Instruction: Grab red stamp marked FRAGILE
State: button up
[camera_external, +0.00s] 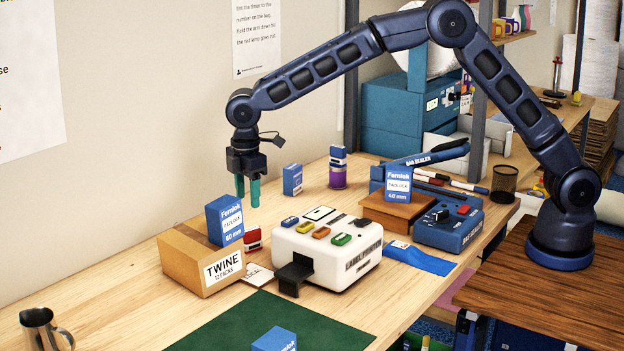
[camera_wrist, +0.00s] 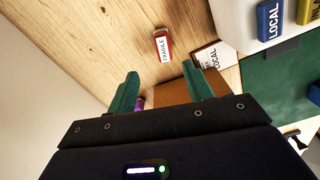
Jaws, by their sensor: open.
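The red stamp with a white FRAGILE label (camera_wrist: 162,45) lies on the wooden table in the wrist view, just beyond my fingertips and roughly between them. In the external view a red block with a white face (camera_external: 253,239) stands between the twine carton and the label printer; its marking is too small to read there. My gripper (camera_external: 248,196) is open and empty, with its green fingers pointing down above the table, higher than the red block. The fingers also show in the wrist view (camera_wrist: 160,74), apart from the stamp.
A LOCAL card (camera_external: 258,275) lies in front. Bare table lies behind the block.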

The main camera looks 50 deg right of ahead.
aim_at(251, 229)
jog(key=f, duration=1)
jog(key=shift+s+f, duration=0.2)
jog(key=shift+s, duration=0.1)
jog(key=c, duration=1.1)
